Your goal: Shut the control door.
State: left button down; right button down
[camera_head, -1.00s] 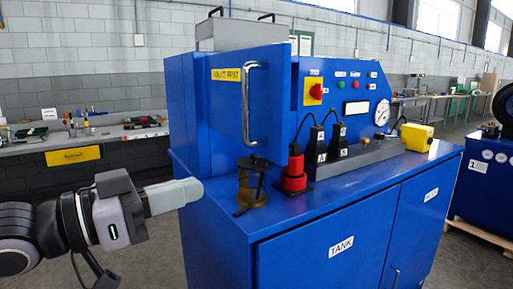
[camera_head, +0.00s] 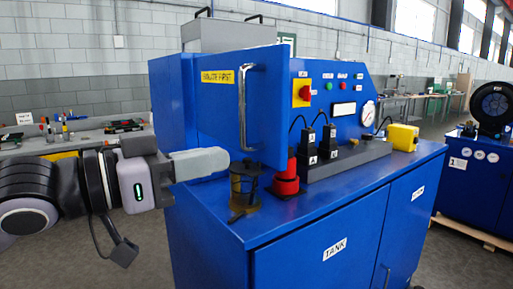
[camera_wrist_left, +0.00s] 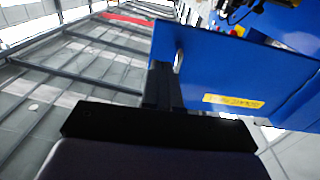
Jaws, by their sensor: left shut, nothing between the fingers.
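The control door (camera_head: 222,105) is a blue panel with a yellow label and a chrome bar handle (camera_head: 243,108). It stands open, swung out from the blue control cabinet, leaving the panel with red knob and buttons exposed. My left gripper (camera_head: 222,160) is shut and empty, pointing right, in front of the door's lower left part in the head view. In the left wrist view, the gripper (camera_wrist_left: 165,85) overlaps the lower left part of the blue door (camera_wrist_left: 235,60). I cannot tell whether it touches. My right gripper is out of view.
A dark metal fixture (camera_head: 244,188) and a red cylinder (camera_head: 287,178) stand on the tank top (camera_head: 300,206) below the door. Black valve blocks (camera_head: 310,146), a gauge (camera_head: 368,113) and a yellow box (camera_head: 403,137) are farther right. A workbench (camera_head: 60,143) is behind on the left.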

aim_at(274, 148)
pick_arm(q)
jog(key=p+x, duration=0.1)
jog(key=x, duration=0.6)
jog(key=shift+w+d, duration=0.2)
jog(key=shift+d, duration=0.15)
jog(key=shift+d, duration=0.15)
